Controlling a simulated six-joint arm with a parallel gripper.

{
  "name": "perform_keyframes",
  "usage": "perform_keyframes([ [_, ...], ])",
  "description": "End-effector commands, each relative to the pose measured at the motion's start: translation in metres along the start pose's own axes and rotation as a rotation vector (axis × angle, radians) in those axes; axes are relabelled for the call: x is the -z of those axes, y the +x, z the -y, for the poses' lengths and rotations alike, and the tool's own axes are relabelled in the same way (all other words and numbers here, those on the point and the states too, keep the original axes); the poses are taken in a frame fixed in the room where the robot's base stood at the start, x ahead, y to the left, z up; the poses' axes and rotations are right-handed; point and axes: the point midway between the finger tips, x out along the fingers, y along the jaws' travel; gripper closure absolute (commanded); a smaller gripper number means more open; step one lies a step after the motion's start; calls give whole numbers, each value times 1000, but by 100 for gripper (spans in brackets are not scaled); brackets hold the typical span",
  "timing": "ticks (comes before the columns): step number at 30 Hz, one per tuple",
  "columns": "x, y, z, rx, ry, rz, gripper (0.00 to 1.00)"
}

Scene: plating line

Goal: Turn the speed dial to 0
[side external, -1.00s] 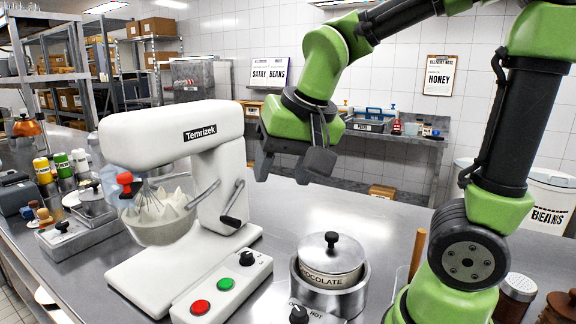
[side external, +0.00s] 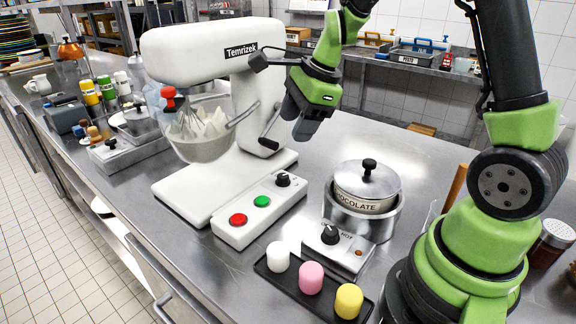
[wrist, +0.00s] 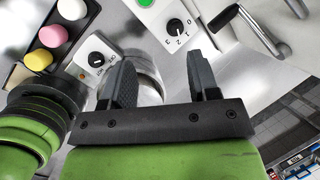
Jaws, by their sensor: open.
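The speed dial (side external: 283,179) is a black knob at the right end of the control box (side external: 230,240) at the foot of the white mixer (side external: 205,58). In the wrist view the dial (wrist: 175,26) lies beyond my fingertips, with small numerals beside it; I cannot tell for sure which one it points to. My gripper (side external: 303,122) is open and empty, above and slightly right of the dial in the side view. It also shows in the wrist view (wrist: 162,72), its two fingers apart with nothing between them. The dial is clear of both fingers.
A green button (side external: 262,201) and a red button (side external: 238,219) share the control box. A chocolate pot (side external: 366,187), a warmer knob (side external: 330,234) and a black tray (side external: 329,306) of white, pink and yellow pieces stand near. The mixer's lever (side external: 268,140) is close to my gripper.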

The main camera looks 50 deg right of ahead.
Motion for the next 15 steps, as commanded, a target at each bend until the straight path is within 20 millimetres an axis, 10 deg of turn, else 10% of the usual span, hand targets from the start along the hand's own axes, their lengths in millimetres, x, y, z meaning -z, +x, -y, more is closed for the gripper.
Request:
perform_keyframes([
  [6,42,50,22,-2,564,8,45],
  [15,50,82,24,-1,675,8,45],
])
